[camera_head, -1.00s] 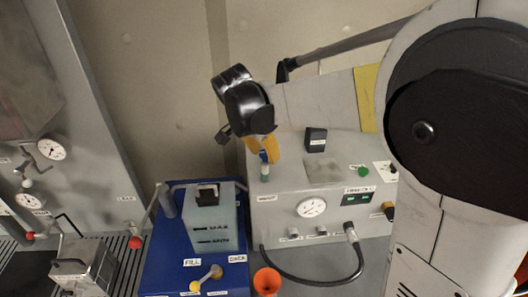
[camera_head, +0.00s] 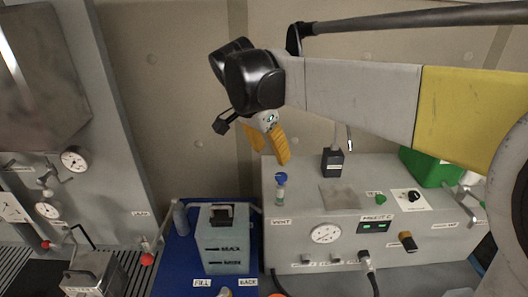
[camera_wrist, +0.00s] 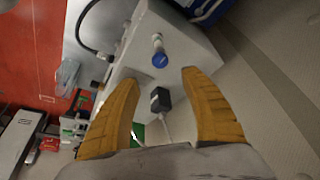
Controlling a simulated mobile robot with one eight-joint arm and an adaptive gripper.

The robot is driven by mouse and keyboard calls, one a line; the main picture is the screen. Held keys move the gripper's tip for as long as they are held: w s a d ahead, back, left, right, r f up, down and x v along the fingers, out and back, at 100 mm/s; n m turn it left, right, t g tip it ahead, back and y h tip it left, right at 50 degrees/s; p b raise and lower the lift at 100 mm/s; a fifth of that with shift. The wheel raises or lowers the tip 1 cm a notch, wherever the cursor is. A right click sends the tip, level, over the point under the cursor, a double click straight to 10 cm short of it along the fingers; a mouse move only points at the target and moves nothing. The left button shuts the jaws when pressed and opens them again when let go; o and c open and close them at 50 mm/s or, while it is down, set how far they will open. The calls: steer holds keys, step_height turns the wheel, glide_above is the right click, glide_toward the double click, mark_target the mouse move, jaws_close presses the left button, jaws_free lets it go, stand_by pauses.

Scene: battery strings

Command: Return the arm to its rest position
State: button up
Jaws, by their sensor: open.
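My gripper (camera_head: 268,144) has yellow fingers and hangs in the air above the left end of a grey instrument box. In the wrist view its two fingers (camera_wrist: 160,90) stand wide apart with nothing between them in their grasp. A small blue-capped fitting (camera_head: 281,185) stands on the box below and slightly right of the fingers, apart from them. It shows in the wrist view as a blue cap (camera_wrist: 160,59) beyond the fingertips. My arm reaches in from the right.
The grey instrument box (camera_head: 300,222) carries a gauge, a green display and a black block (camera_head: 332,162). A green container (camera_head: 428,168) stands behind its right side. A grey battery (camera_head: 225,255) sits in a blue tray (camera_head: 180,262) to the left. Grey equipment with gauges stands at far left.

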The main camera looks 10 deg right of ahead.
steer(key=shift+s+a+r, duration=0.1)
steer(key=shift+a+r, duration=0.05)
steer(key=shift+r, duration=0.3)
steer(key=s+d+f+n+t+y+b, duration=0.1)
steer(key=s+f+n+b, duration=0.2)
steer(key=s+f+b, duration=0.3)
steer(key=s+d+f+n+t+y+b, duration=0.1)
steer(key=s+f+n+b, duration=0.3)
steer(key=f, duration=1.1)
steer(key=s+d+f+n+t+y+b, duration=0.1)
steer(key=s+f+n+b, duration=0.3)
steer(key=s+f+b, duration=0.5)
step_height(320, 180, down, 2)
steer(key=d+t+b, duration=0.1)
steer(key=b, duration=0.2)
steer(key=shift+s+f+t+y+b, duration=0.15)
steer(key=shift+t+y+b, duration=0.15)
steer(key=shift+t, duration=0.1)
